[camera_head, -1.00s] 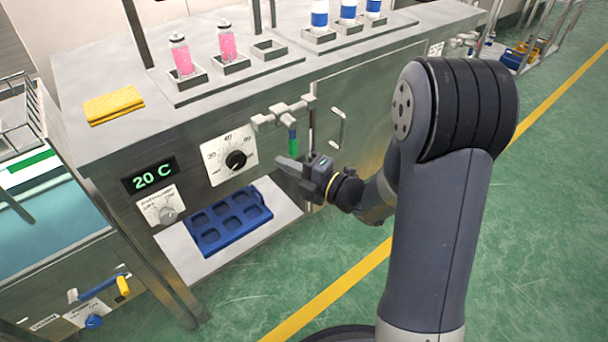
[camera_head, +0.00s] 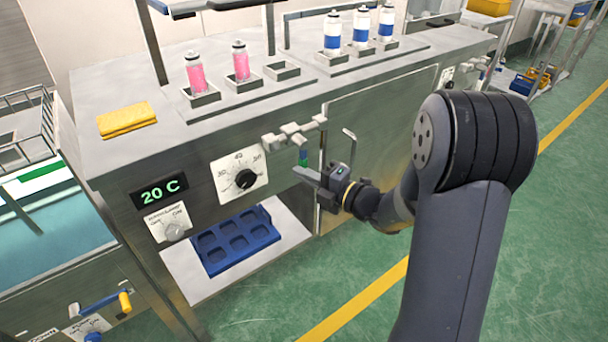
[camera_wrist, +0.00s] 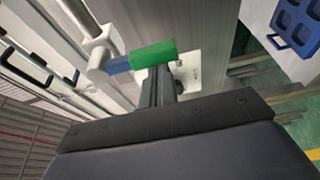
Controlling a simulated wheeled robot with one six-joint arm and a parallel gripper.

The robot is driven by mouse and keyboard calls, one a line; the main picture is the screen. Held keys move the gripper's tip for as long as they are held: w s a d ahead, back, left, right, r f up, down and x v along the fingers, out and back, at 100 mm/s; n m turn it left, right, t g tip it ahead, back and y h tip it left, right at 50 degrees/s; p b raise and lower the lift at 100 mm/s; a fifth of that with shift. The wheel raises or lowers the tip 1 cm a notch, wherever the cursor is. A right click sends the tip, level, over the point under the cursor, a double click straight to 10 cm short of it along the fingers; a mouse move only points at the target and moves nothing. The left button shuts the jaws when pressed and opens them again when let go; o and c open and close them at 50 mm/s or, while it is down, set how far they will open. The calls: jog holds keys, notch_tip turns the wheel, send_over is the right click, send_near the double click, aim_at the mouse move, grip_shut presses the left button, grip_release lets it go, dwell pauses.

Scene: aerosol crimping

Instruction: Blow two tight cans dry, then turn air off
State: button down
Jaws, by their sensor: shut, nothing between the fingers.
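Two clear cans with pink contents, a left one (camera_head: 195,75) and a right one (camera_head: 240,63), stand upright in square holders on the bench top. Several white-and-blue cans (camera_head: 360,28) stand in holders further right. A pipe valve on the bench front has a blue-and-green handle (camera_head: 303,158) hanging down; it also shows in the wrist view, with its green end (camera_wrist: 153,53) just beyond the fingers. My gripper (camera_head: 300,171) is shut and empty, close by the green end. I cannot tell whether they touch.
A yellow cloth (camera_head: 127,119) lies on the bench top. The front carries a dial (camera_head: 243,178), a "20 C" display (camera_head: 164,191) and a rotary switch (camera_head: 172,228). A blue tray (camera_head: 235,240) sits on the low shelf. A water bath (camera_head: 50,225) is at left. Green floor is open at right.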

aim_at(306, 166)
jog(key=shift+w+d+n+p, duration=0.2)
jog(key=shift+d+n+p, duration=0.1)
jog(key=shift+n+p, duration=0.15)
jog(key=d+n+h+p, duration=0.1)
jog(key=n, duration=0.1)
jog(key=w+d+n+p, duration=0.1)
jog(key=shift+w+r+n+g+h, duration=0.2)
jog(key=shift+n+g+h, duration=0.1)
jog(key=shift+n+h, duration=0.1)
jog(key=w+d+r+n+t+h+b, duration=0.1)
jog(key=w+d+r+n+h+b, duration=0.1)
jog(key=n, duration=0.7)
jog(key=shift+w+d+r+n+t+h+b, duration=0.4)
jog(key=shift+d+r+h+b, duration=0.2)
jog(key=shift+d+r+h, duration=0.65)
jog(key=shift+a+r, duration=0.2)
jog(key=shift+r, duration=0.05)
